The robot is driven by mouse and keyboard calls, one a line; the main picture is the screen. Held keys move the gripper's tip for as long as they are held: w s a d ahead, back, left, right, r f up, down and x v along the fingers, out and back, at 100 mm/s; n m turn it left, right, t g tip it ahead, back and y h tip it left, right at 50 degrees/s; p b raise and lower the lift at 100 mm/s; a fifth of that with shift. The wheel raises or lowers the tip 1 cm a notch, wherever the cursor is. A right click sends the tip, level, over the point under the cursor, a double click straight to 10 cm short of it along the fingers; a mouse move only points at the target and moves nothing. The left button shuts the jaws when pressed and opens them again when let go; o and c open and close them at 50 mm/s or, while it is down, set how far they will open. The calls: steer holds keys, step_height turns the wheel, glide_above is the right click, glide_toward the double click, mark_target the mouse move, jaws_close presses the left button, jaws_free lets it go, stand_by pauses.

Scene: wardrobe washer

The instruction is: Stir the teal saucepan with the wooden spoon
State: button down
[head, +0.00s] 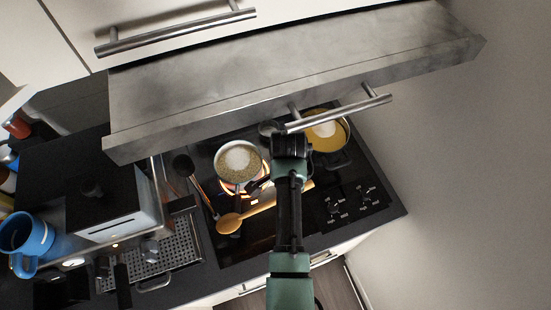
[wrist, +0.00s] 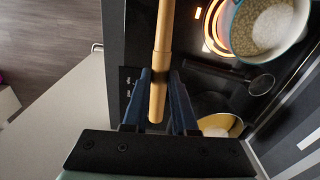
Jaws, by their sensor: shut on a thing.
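The saucepan (head: 238,162) stands on a glowing hob ring, holding grain with a white heap. In the wrist view its teal outer wall (wrist: 231,38) shows at the upper right. The wooden spoon (head: 229,223) has its bowl outside the saucepan, in front of it, over the hob; I cannot tell whether it touches the hob. In the wrist view my gripper (wrist: 159,82) is shut on the spoon's handle (wrist: 164,30), with dark blue fingers on both sides. The spoon's bowl is out of the wrist view. In the head view my arm hides the grip.
A yellow pan (head: 327,133) with a white heap stands right of the saucepan. A black ladle (head: 183,165) lies left of it. The metal hood (head: 290,75) overhangs the hob's back.

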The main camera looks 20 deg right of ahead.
steer(key=shift+s+a+r+m+y, duration=0.1)
steer(key=shift+s+a+m+y, duration=0.15)
steer(key=shift+s, duration=0.3)
steer(key=shift+s+a+r+m+y, duration=0.1)
steer(key=shift+s+m+y, duration=0.25)
steer(key=shift+s, duration=0.2)
step_height(320, 180, down, 5)
steer(key=b, duration=0.3)
stand_by(0.8)
step_height(320, 180, up, 5)
steer(key=p, duration=0.3)
